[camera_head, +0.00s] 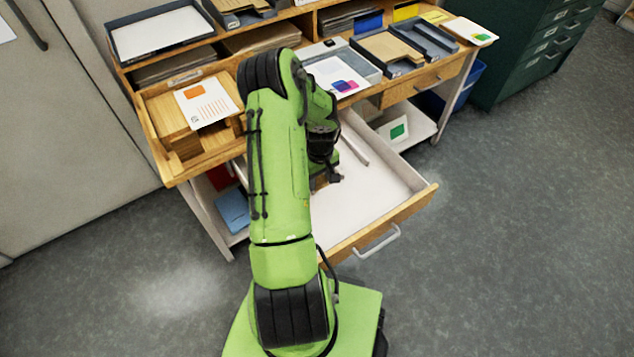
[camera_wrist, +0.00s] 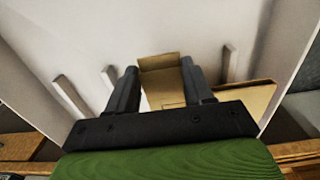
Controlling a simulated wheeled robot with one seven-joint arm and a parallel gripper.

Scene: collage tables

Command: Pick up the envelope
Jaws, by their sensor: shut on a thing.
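In the wrist view my gripper (camera_wrist: 159,70) is shut, with a tan envelope (camera_wrist: 165,76) between its two dark fingers. The envelope shows a folded upper edge; its lower part is hidden behind the gripper body. In the head view my green arm reaches over the open white drawer (camera_head: 388,180), and my gripper (camera_head: 325,178) is low inside it. A small tan patch shows beside the gripper there, but most of the envelope is hidden by my arm. I cannot tell whether it touches the drawer floor.
Light divider bars (camera_wrist: 72,96) stand in the drawer. A tan flat piece (camera_wrist: 245,102) lies to the right of the gripper. A wooden tray (camera_head: 160,130) with a printed card (camera_head: 207,102) is at the left. Paper trays (camera_head: 388,52) line the desk. Floor at right is clear.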

